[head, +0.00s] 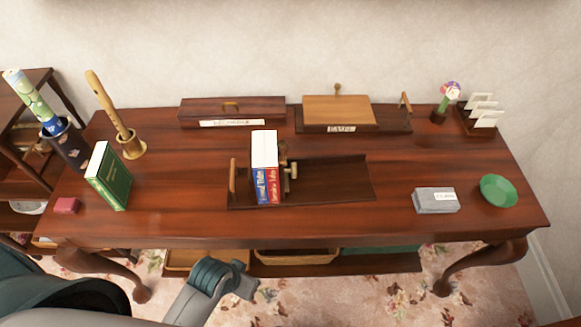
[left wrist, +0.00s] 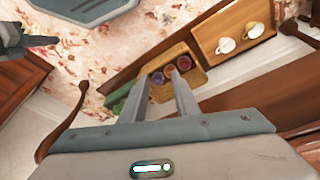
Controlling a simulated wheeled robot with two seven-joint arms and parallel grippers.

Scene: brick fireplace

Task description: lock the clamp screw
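A wooden book rack (head: 335,180) lies at the middle of the desk. Its upright wooden end (head: 233,178) stands at the left. A blue book (head: 259,187) and a red book (head: 273,187) stand upright side by side in it. A brass clamp screw (head: 291,171) shows just right of the red book; its back part is partly hidden and its thread is too small to read. My left gripper (head: 242,285) is low in front of the desk, well apart from the rack. In the left wrist view its fingers (left wrist: 160,78) are apart with nothing between them.
Baskets (head: 285,257) sit on the shelf below.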

